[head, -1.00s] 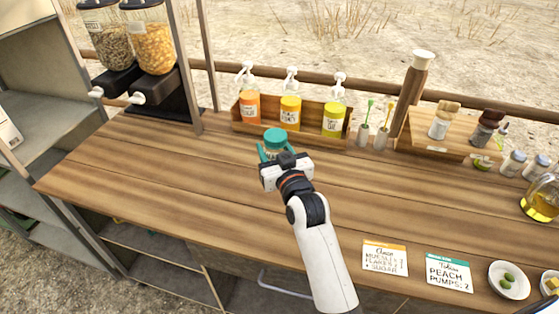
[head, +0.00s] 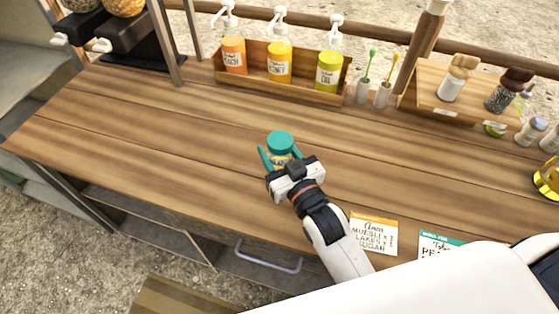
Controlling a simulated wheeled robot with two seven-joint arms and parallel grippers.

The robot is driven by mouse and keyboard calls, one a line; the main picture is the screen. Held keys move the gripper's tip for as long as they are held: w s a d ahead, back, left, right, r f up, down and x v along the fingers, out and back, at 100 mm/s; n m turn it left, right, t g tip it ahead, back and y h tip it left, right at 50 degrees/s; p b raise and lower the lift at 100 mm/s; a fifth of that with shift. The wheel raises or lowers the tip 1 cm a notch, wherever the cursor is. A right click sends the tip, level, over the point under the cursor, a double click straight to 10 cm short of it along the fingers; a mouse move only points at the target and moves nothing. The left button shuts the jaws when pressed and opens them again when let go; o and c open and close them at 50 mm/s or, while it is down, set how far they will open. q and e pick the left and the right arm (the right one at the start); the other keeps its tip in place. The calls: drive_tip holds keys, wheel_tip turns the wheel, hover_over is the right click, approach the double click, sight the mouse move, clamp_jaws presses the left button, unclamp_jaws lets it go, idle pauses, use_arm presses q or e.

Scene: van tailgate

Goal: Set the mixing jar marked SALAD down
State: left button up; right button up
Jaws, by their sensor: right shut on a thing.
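A small jar with a teal lid (head: 280,142) is between the teal fingers of my right gripper (head: 279,160), over the middle of the wooden counter (head: 150,135). The gripper is shut on it from the front side. The jar looks upright. Its label is mostly hidden by the gripper, and I cannot read SALAD on it. I cannot tell whether its base touches the counter or is slightly above it. My left gripper is not in view.
A wooden box (head: 310,92) with three pump bottles stands behind the jar. Two small holders with stirrers (head: 372,92) and a wooden stand with shakers (head: 440,98) are at the back right. An order card (head: 373,234) lies front right. The counter's left is clear.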

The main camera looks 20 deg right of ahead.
sight(279, 162)
wheel_tip(279, 162, down, 3)
drive_tip(key=shift+d+r, duration=0.1)
drive_tip(key=shift+d, duration=0.05)
drive_tip(key=shift+f, duration=0.4)
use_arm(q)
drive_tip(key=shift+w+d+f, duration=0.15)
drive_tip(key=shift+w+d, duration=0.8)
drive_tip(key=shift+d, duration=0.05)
use_arm(e)
drive_tip(key=shift+f, duration=0.1)
drive_tip(key=o, duration=1)
drive_tip(key=shift+f, duration=0.1)
drive_tip(key=shift+c, duration=0.2)
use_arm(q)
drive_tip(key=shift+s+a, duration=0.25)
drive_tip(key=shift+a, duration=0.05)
use_arm(e)
drive_tip(key=shift+o, duration=0.6)
drive_tip(key=shift+s, duration=0.1)
drive_tip(key=s, duration=0.4)
drive_tip(key=s+d+b, duration=0.1)
drive_tip(key=s, duration=0.2)
drive_tip(key=s+d, duration=0.1)
drive_tip(key=s, duration=0.3)
drive_tip(key=shift+s+b, duration=0.3)
drive_tip(key=shift+b, duration=0.05)
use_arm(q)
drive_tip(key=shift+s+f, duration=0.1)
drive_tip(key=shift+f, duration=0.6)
